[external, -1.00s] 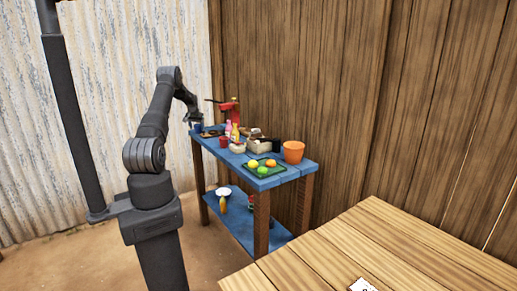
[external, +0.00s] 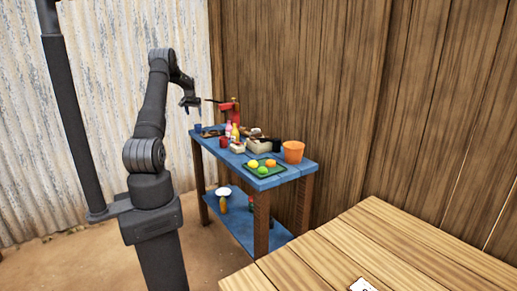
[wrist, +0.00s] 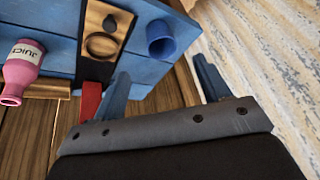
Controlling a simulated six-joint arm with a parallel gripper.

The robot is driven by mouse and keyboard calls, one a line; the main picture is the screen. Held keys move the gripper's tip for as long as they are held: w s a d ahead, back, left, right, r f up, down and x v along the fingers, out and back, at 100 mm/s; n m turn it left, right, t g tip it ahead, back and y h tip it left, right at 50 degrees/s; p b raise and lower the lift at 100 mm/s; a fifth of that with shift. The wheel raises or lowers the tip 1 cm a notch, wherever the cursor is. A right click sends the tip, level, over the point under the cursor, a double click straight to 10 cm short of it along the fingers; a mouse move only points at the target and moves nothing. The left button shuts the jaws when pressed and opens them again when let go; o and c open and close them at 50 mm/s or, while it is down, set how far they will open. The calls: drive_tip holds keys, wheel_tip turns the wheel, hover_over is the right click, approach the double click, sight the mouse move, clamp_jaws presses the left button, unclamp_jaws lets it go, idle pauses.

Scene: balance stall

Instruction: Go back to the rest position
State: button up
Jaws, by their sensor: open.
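My gripper (external: 190,103) is raised above the far left end of the blue table (external: 273,182), clear of the tabletop. In the wrist view my gripper (wrist: 162,85) shows two fingers spread wide apart with nothing between them. A blue cup (wrist: 161,40) stands near the table's edge beyond the fingers; it also shows small in the external view (external: 198,128). My gripper is apart from the cup.
A wooden board (wrist: 106,28) and a pink juice bottle (wrist: 22,66) are by the cup. A red press (external: 230,112) stands behind, close right of my gripper. An orange bucket (external: 293,152) and a green fruit tray (external: 250,171) are at the near end. Air above the table is free.

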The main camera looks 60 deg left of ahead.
drive_tip(key=shift+d+r, duration=0.1)
drive_tip(key=shift+r, duration=0.15)
approach(197, 133)
drive_tip(key=w+a+f, duration=0.1)
drive_tip(key=f, duration=0.1)
drive_tip(key=w+a+f, duration=0.1)
drive_tip(key=a+f, duration=0.1)
drive_tip(key=shift+w+a+f, duration=0.2)
drive_tip(key=shift+a, duration=0.15)
wheel_tip(197, 133, up, 3)
drive_tip(key=shift+f, duration=0.1)
drive_tip(key=shift+r, duration=0.7)
